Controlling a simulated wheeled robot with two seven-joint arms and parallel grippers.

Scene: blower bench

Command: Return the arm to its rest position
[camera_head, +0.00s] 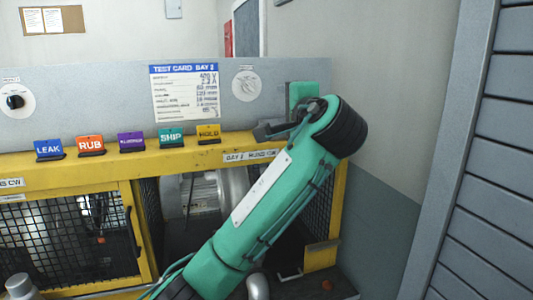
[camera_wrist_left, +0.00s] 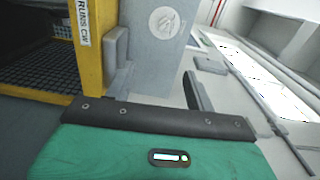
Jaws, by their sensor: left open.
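My left arm (camera_head: 262,195) is green and reaches up from the bottom of the head view to the right end of the bench. My left gripper (camera_head: 268,130) is at the bench's yellow top rail, right of the yellow HOLD tag (camera_head: 208,131). In the left wrist view the two grey fingers (camera_wrist_left: 156,82) stand apart with nothing between them, close to the yellow frame (camera_wrist_left: 88,50). The arm hides part of the bench's right side. My right gripper is not in view.
The yellow bench (camera_head: 65,180) has mesh doors and a grey motor (camera_head: 190,195) behind. LEAK, RUB, purple and SHIP tags line its rail. A grey panel (camera_head: 110,105) bears a test card (camera_head: 184,92) and a round dial (camera_head: 245,84). A slatted shutter (camera_head: 495,150) stands at the right.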

